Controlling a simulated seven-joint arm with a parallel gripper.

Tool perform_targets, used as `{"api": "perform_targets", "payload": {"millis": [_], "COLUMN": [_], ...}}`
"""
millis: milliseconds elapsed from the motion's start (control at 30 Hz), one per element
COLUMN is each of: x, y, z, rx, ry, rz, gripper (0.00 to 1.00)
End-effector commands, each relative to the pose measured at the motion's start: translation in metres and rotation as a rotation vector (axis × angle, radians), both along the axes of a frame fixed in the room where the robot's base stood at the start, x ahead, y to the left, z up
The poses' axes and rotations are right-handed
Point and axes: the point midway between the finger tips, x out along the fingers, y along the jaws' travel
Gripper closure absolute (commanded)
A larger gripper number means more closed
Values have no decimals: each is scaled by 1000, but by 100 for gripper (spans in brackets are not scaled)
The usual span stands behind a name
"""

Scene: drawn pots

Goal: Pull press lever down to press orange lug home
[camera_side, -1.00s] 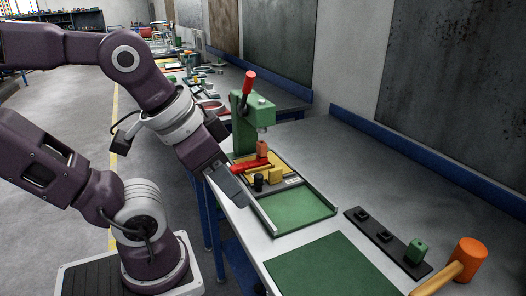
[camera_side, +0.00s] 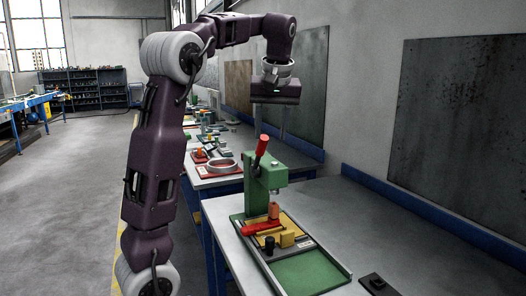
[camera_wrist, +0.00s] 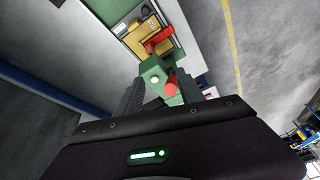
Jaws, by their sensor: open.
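The green press (camera_side: 265,180) stands on the bench with its red-gripped press lever (camera_side: 262,146) pointing up. The orange lug (camera_side: 274,211) sits upright below the press ram, in the yellow fixture (camera_side: 294,225); whether it is fully seated I cannot tell. My gripper (camera_side: 270,132) is open and empty, pointing down above the press, around the height of the lever's grip. In the wrist view, the red lever grip (camera_wrist: 171,88) shows end-on between my two fingers, near the right one, with the green press head (camera_wrist: 152,74) beyond it. I cannot see any contact.
A red clamp handle (camera_side: 262,228) lies across the fixture, with a black knob (camera_side: 269,245) before it. A green-floored tray (camera_side: 312,272) extends in front of the press. A dark block strip (camera_side: 376,284) lies to the right.

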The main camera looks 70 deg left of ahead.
Motion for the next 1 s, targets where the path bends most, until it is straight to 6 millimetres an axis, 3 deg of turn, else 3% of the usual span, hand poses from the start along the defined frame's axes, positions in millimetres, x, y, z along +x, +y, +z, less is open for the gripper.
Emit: {"api": "perform_targets", "payload": {"millis": [33, 100, 200, 600, 867, 900, 1000], "x": [5, 8, 8, 6, 7, 7, 7], "y": [19, 34, 44, 69, 70, 70, 70], "z": [0, 1, -1, -59, -63, -63, -63], "rx": [22, 43, 57, 57, 57, 57, 57], "ry": [17, 29, 37, 36, 34, 34, 34], "rz": [76, 149, 193, 192, 190, 190, 190], "gripper": [55, 55, 55, 55, 55, 57, 77]}}
